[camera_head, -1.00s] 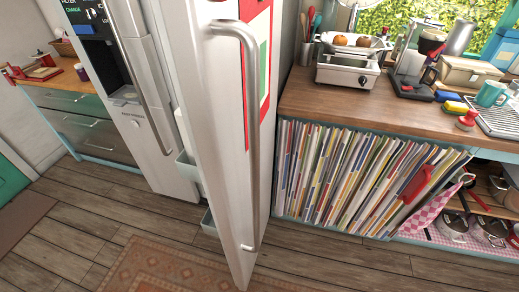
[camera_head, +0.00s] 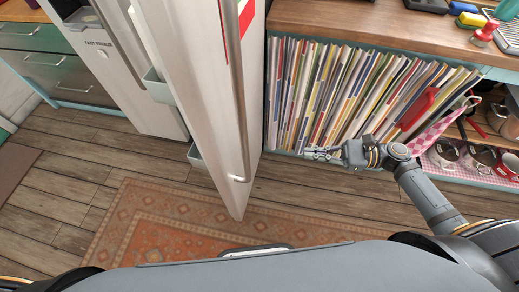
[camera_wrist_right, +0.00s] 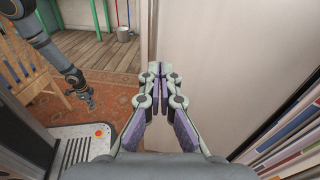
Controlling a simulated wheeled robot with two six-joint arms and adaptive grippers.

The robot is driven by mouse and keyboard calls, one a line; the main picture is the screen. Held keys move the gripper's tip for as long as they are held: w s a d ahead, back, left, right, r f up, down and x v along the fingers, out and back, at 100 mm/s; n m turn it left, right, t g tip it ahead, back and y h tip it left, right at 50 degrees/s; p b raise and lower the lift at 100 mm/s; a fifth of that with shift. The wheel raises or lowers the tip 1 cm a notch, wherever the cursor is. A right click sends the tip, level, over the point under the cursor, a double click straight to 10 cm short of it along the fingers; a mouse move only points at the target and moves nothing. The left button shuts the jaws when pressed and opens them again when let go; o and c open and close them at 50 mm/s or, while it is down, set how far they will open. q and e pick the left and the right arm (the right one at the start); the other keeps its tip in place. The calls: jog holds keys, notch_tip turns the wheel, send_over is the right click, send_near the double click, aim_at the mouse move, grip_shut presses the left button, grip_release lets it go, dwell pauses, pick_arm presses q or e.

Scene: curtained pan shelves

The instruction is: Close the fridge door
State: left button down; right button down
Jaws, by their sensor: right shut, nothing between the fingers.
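The white fridge door (camera_head: 195,100) stands wide open, swung out toward me from the fridge body (camera_head: 135,95). Its long metal handle (camera_head: 237,100) is on the face turned to the right. My right gripper (camera_head: 310,154) is shut and empty, to the right of the door and apart from the handle in the head view. In the right wrist view its closed fingers (camera_wrist_right: 157,75) point along a pale flat surface, which looks like the door (camera_wrist_right: 235,60). My left gripper (camera_wrist_right: 88,98) hangs small at the left of the wrist view; its jaws are unclear.
A shelf full of thin colourful spines (camera_head: 340,90) stands right of the door under a wooden counter (camera_head: 350,18). Pans (camera_head: 480,157) sit on a lower shelf at the right. A patterned rug (camera_head: 150,225) lies on the plank floor. A wooden chair (camera_wrist_right: 25,65) shows in the wrist view.

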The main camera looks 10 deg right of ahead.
jog(key=a+r, duration=0.1)
jog(key=a, duration=0.6)
jog(key=w+a+r+y, duration=0.1)
jog(key=a, duration=0.6)
jog(key=shift+w+a+r+g, duration=0.25)
jog(key=shift+g, duration=0.15)
